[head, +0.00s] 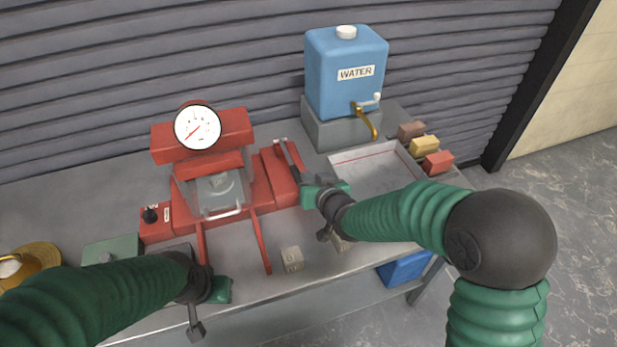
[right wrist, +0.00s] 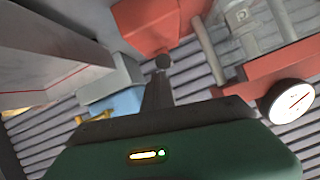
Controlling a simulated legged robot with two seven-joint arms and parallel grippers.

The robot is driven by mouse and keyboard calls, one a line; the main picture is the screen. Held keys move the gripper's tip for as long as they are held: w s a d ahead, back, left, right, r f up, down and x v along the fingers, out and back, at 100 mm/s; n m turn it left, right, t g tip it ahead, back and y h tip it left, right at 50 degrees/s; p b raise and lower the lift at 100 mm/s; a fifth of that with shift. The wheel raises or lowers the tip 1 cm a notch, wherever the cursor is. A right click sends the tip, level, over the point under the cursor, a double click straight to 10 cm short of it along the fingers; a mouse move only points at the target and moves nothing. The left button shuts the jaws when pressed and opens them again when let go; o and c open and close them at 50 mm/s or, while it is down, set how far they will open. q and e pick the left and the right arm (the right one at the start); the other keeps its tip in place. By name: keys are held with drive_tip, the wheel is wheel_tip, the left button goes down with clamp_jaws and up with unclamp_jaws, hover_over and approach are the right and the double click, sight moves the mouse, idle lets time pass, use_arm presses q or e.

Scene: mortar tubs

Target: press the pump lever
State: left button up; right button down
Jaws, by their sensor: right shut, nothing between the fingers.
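The red press (head: 205,165) stands on the bench with a round white gauge (head: 198,127) on top. A red pump housing (head: 279,178) is on its right side, with the slim pump lever (head: 287,152) rising along it. My right gripper (head: 304,187) is shut and empty, right beside the lever's lower part. Contact between them cannot be told. In the right wrist view the shut fingers (right wrist: 160,85) point toward the red housing (right wrist: 150,25), with a dark round knob at their tip. My left gripper (head: 205,308) is low over the bench's front edge; its finger opening is unclear.
A blue water container (head: 345,75) with a brass tap stands on a grey block. A shallow tray (head: 375,160) lies right of the pump, partly behind my right arm. Several coloured blocks (head: 424,146) line the right. A small pale cube (head: 292,259) sits near the front edge.

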use_arm(q)
drive_tip(key=shift+a+f, duration=0.1)
drive_tip(key=shift+f, duration=0.5)
drive_tip(key=shift+a, duration=0.1)
drive_tip(key=shift+d+r, duration=0.1)
drive_tip(key=shift+d, duration=0.25)
use_arm(e)
drive_tip(key=s+d+r, duration=0.1)
drive_tip(key=s+d, duration=0.3)
drive_tip(key=s, duration=0.3)
drive_tip(key=shift+s, duration=0.35)
use_arm(q)
drive_tip(key=shift+s+a, duration=0.1)
drive_tip(key=shift+a, duration=0.15)
use_arm(e)
drive_tip(key=shift+a, duration=0.3)
use_arm(q)
drive_tip(key=shift+d, duration=0.15)
use_arm(e)
drive_tip(key=shift+d, duration=0.15)
use_arm(q)
drive_tip(key=shift+c, duration=0.3)
